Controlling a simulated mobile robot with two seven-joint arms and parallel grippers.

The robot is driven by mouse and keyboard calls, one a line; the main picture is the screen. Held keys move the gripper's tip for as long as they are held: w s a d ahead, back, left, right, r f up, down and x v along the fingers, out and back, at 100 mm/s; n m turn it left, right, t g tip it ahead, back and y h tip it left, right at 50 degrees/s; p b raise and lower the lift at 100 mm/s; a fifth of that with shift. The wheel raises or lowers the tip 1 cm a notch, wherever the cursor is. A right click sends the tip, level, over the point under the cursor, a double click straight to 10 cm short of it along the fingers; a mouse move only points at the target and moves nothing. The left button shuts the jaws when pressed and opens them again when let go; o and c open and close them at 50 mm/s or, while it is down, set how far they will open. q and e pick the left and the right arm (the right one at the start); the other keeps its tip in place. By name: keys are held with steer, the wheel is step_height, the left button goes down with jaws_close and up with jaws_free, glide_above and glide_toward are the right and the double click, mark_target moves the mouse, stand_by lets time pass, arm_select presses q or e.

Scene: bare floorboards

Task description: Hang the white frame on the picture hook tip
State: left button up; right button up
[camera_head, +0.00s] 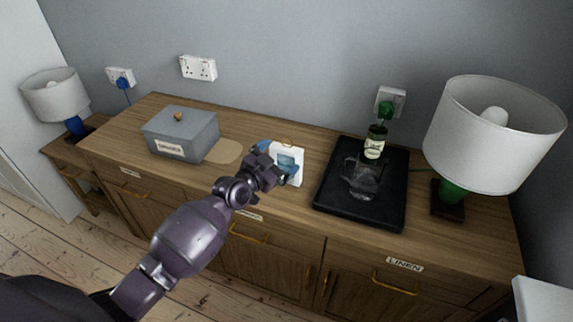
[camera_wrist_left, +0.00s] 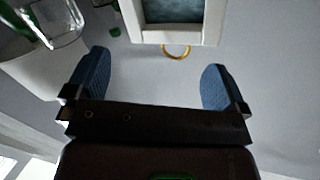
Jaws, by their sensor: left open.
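The white frame (camera_head: 298,173) has a blue picture and stands on the wooden sideboard, in front of the wall. My left gripper (camera_head: 276,164) is at its near left side and partly covers it. In the left wrist view the white frame (camera_wrist_left: 177,36) shows at the top, its brass ring (camera_wrist_left: 176,52) at the edge towards me. There the left gripper (camera_wrist_left: 154,76) is open, its blue fingers wide apart with nothing between them. I cannot tell whether the gripper touches the frame. I make out no picture hook. My right gripper is not in view.
A black tray (camera_head: 333,196) with a glass jug (camera_head: 362,180) and a green bottle (camera_head: 375,142) is to the right. A lamp (camera_head: 490,130) stands at the right end.

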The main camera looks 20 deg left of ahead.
mark_target(293, 151)
arm_select(q)
steer(key=x, duration=0.5)
steer(key=shift+s+d, duration=0.1)
steer(key=shift+d, duration=0.25)
steer(key=shift+w, duration=0.3)
